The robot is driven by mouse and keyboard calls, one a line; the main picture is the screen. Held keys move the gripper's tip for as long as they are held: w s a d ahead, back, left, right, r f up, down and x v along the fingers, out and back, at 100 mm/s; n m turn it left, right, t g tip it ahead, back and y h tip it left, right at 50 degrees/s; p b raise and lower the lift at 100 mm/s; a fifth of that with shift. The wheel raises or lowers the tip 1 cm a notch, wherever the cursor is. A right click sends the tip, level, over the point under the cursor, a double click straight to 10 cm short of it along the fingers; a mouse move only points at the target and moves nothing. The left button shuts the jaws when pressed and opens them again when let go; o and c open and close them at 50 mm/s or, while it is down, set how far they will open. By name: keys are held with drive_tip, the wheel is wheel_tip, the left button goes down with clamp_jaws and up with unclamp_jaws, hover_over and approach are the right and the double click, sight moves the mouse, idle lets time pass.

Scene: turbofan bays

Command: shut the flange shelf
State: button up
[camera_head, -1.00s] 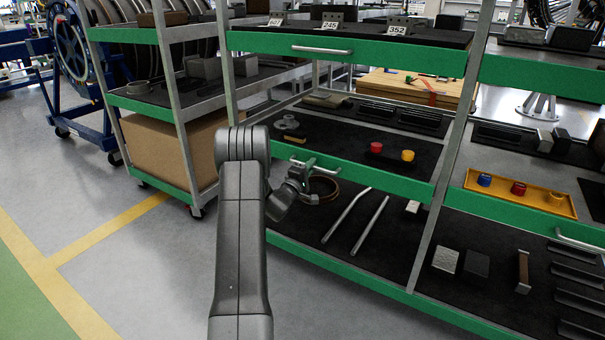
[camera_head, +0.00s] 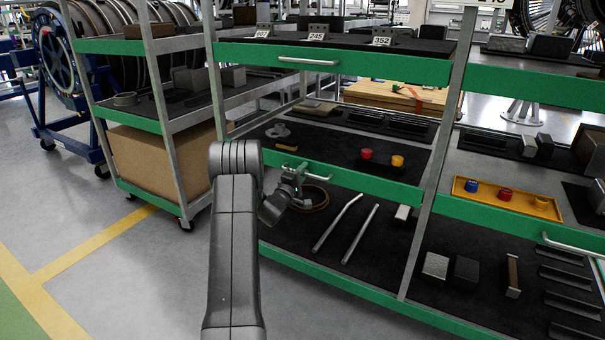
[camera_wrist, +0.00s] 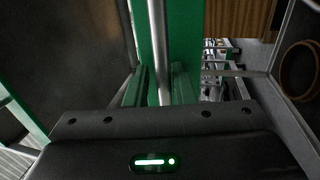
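The flange shelf (camera_head: 375,184) is the middle level of the near rack, with a green front and black top. A grey flange (camera_head: 279,131) lies at its back left, and a red and a yellow piece stand at its right. Its metal handle (camera_head: 318,177) is on the front; I cannot tell how far out the shelf stands. My gripper (camera_head: 297,180) is at the left part of this handle. In the wrist view the handle (camera_wrist: 159,45) runs between the two fingers of my gripper (camera_wrist: 158,88), with gaps beside it. The fingertips are small in the head view.
Below is a lower shelf (camera_head: 290,237) with two metal rods (camera_head: 360,235) and a brown ring. A green-fronted top shelf (camera_head: 340,62) is above. A rack post (camera_head: 421,220) stands right of the shelf. A second rack stands at left; the floor (camera_head: 130,285) is clear there.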

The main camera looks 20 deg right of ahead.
drive_tip(key=shift+f, duration=0.15)
drive_tip(key=shift+s+a+f, duration=0.3)
drive_tip(key=shift+s, duration=0.05)
drive_tip(key=p+v, duration=0.2)
drive_tip(key=v, duration=1)
drive_tip(key=shift+s+a+r, duration=0.2)
drive_tip(key=shift+a+r, duration=0.1)
drive_tip(key=shift+a, duration=0.15)
drive_tip(key=x, duration=0.4)
drive_tip(key=b+x, duration=0.1)
drive_tip(key=x, duration=0.4)
drive_tip(key=b+x, duration=0.1)
drive_tip(key=x, duration=0.3)
drive_tip(key=shift+w+d+f, duration=0.2)
drive_tip(key=shift+d+f, duration=0.05)
drive_tip(key=shift+d, duration=0.1)
drive_tip(key=shift+r, duration=0.15)
drive_tip(key=shift+s+a, duration=0.2)
drive_tip(key=shift+a, duration=0.05)
